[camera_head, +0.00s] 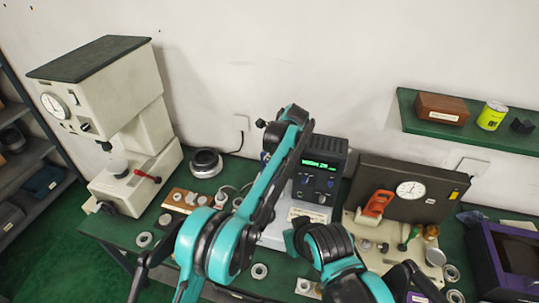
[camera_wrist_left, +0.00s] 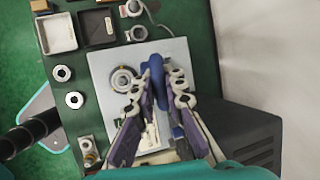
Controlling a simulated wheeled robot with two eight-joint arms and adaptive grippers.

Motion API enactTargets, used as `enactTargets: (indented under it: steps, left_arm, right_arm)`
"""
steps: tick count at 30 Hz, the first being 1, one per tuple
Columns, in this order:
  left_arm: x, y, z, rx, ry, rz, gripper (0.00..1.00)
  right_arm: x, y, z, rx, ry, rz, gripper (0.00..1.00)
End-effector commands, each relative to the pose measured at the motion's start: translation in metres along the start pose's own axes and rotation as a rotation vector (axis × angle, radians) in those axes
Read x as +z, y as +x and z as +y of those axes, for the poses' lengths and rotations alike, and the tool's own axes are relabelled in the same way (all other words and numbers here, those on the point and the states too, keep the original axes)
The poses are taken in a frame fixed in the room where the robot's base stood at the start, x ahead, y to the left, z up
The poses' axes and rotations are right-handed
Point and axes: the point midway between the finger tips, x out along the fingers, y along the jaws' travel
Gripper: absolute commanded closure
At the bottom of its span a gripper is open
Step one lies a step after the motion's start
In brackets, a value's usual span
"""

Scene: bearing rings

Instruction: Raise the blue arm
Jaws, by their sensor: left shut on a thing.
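The blue arm (camera_wrist_left: 156,70) shows in the left wrist view above a light grey base plate (camera_wrist_left: 102,65), beside a round spindle with a ring (camera_wrist_left: 123,80). My left gripper (camera_wrist_left: 159,80) has its two fingers on either side of the blue arm and is shut on it. The lower part of the blue arm is partly hidden between the fingers. In the head view, my left arm hides most of the blue arm and the left gripper. The instrument's dark box with a green display (camera_head: 318,170) stands just right of my left arm.
A cream press (camera_head: 125,130) with a red lever stands at the left. A dial gauge panel (camera_head: 410,190) with an orange clamp stands at the right. A purple bin (camera_head: 485,262) is at the far right. Loose rings (camera_wrist_left: 74,99) and trays (camera_wrist_left: 57,33) lie nearby.

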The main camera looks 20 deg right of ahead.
Motion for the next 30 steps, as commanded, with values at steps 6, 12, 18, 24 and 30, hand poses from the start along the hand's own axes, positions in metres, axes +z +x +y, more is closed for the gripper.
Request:
enactTargets:
  steps: [6, 12, 18, 24, 30]
  left_arm:
    - [0.007, -0.001, -0.003, -0.009, -0.002, -0.009, 1.00]
    - [0.007, -0.002, -0.004, -0.010, -0.002, -0.009, 0.82]
    - [0.005, -0.002, -0.003, -0.008, -0.001, -0.007, 0.67]
    - [0.003, -0.004, -0.002, -0.007, 0.000, -0.005, 0.67]
    - [0.003, -0.033, -0.002, -0.007, 0.002, -0.004, 0.67]
  right_arm:
    - [0.000, -0.001, 0.000, 0.000, 0.000, 0.000, 1.00]
    - [-0.001, -0.001, 0.000, 0.000, 0.000, 0.000, 1.00]
    - [-0.001, -0.001, 0.000, 0.000, 0.000, 0.000, 1.00]
    - [0.000, -0.001, 0.000, 0.000, 0.000, 0.000, 1.00]
    - [0.000, -0.001, 0.000, 0.000, 0.000, 0.000, 1.00]
